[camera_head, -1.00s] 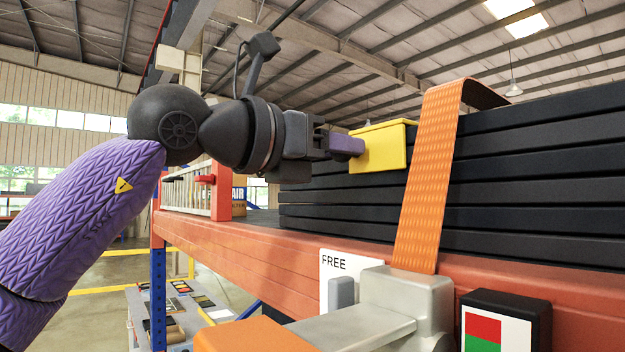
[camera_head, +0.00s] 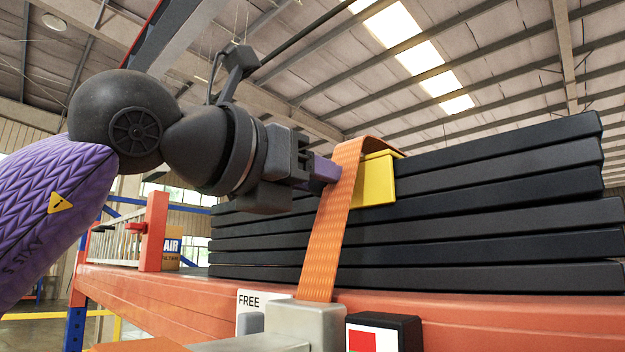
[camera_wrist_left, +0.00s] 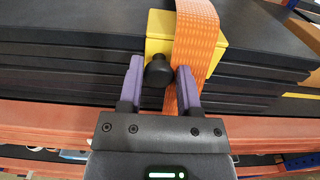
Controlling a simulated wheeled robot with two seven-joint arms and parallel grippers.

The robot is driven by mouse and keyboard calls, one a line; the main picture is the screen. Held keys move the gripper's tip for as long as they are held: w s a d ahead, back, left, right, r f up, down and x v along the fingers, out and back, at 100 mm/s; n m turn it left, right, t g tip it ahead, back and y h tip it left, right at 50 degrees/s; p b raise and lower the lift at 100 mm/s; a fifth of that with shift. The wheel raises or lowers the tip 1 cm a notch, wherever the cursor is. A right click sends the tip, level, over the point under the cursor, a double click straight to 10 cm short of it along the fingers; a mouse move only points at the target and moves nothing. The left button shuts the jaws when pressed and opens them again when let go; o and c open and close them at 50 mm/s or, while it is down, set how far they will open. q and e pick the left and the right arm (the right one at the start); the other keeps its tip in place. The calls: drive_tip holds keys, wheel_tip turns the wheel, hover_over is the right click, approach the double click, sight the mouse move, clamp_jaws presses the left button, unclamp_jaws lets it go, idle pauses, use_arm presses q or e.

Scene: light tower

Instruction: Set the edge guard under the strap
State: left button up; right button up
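The yellow edge guard (camera_head: 374,180) sits on the top edge of the black slab stack (camera_head: 470,205). The orange strap (camera_head: 331,225) passes over it, and in the left wrist view the guard (camera_wrist_left: 158,27) shows on both sides of the strap (camera_wrist_left: 196,45). The guard's black knob (camera_wrist_left: 158,72) faces me. My left gripper (camera_wrist_left: 160,70) has its purple fingers on either side of the knob, with a narrow gap showing, so it looks open. Its right finger is in front of the strap. In the head view, the strap hides the left part of the guard. My right gripper is out of view.
The stack rests on an orange rack beam (camera_head: 450,308). Below the strap are a grey block (camera_head: 306,322), a FREE sign (camera_head: 250,300) and a black box with a red-and-white face (camera_head: 383,333). A barred guard and a box stand at the left.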

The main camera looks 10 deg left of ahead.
use_arm(q)
drive_tip(key=o, duration=0.3)
drive_tip(key=shift+f, duration=0.1)
drive_tip(key=b+v, duration=0.3)
drive_tip(key=v, duration=0.7)
